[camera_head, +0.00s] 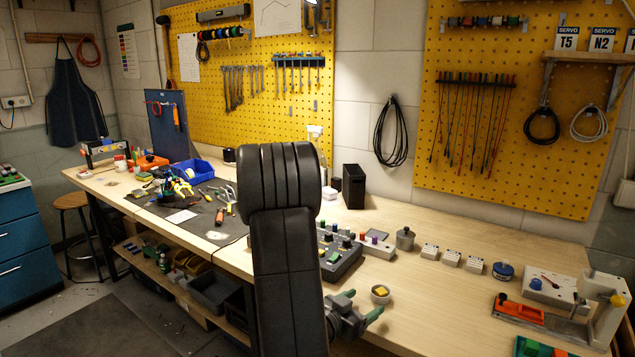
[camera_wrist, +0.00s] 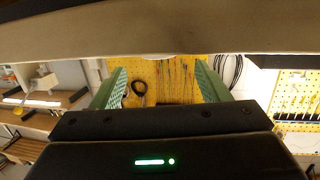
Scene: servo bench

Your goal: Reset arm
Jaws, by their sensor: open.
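My arm stands in the middle of the head view, its dark links hiding part of the bench behind. My gripper (camera_head: 366,305) is low beside the arm, near the bench's front edge, with its green-tipped fingers pointing right. It is open, and nothing shows between the fingers. In the wrist view the two green fingers of my gripper (camera_wrist: 160,85) stand wide apart, with only the distant yellow pegboard (camera_wrist: 157,72) seen between them.
Tools crowd the dark mat (camera_head: 205,215) at left.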

